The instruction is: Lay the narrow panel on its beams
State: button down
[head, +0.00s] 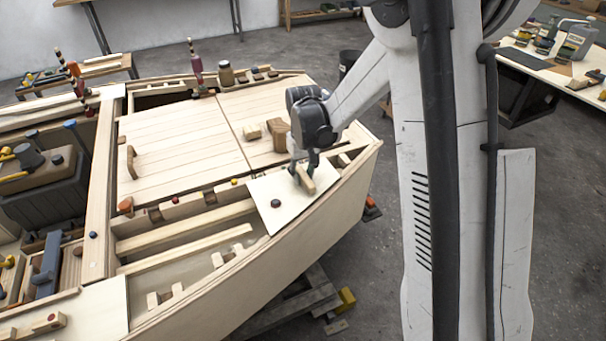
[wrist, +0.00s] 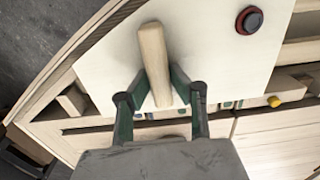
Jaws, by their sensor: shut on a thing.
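The narrow panel (head: 287,212) is a pale flat board with a wooden bar handle (head: 305,179) and a dark round knob (head: 276,203). My gripper (head: 304,170) is shut on the handle. In the wrist view, the fingers (wrist: 158,92) close on either side of the handle (wrist: 153,55), and the panel (wrist: 205,55) spreads below them. The panel lies over the right end of the open bay, near the hull's curved edge. Pale beams (head: 190,233) run lengthwise in the bay to its left. The head view does not show whether the panel touches beams underneath.
Large deck panels (head: 180,140) lie behind the bay, with loose wooden blocks (head: 277,133) on one. A yellow knob (wrist: 274,101) and small coloured pieces sit on the strip beside the panel. Bottles and a jar (head: 226,74) stand along the far edge.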

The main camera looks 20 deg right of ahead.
jog(key=shift+f, duration=0.2)
jog(key=c, duration=1.5)
grip_release()
jog(key=shift+o, duration=0.2)
notch_tip(320, 180, up, 12)
